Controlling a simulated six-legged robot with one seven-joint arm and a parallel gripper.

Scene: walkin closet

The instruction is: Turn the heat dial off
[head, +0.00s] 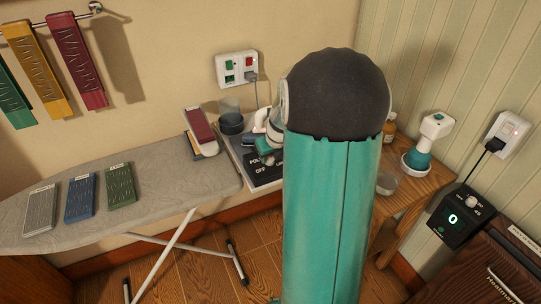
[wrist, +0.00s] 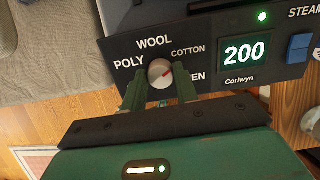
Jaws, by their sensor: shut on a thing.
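The heat dial (wrist: 160,73) is a small round grey knob with a red mark on a dark panel (wrist: 227,22). Its red mark points to the upper right, toward COTTON. The labels POLY, WOOL and COTTON show around it; one ending in "EN" is partly covered. My gripper (wrist: 160,86) is shut on the dial, one green finger on each side. In the head view the panel (head: 262,170) shows POLY and OFF at its left end; my arm hides the dial.
An ironing board (head: 150,170) with grey, blue and green cloths lies left of the panel. A wooden table (head: 415,185) at right holds a white-and-teal bottle (head: 430,140). A black box reading 0 (head: 455,218) is at the right wall.

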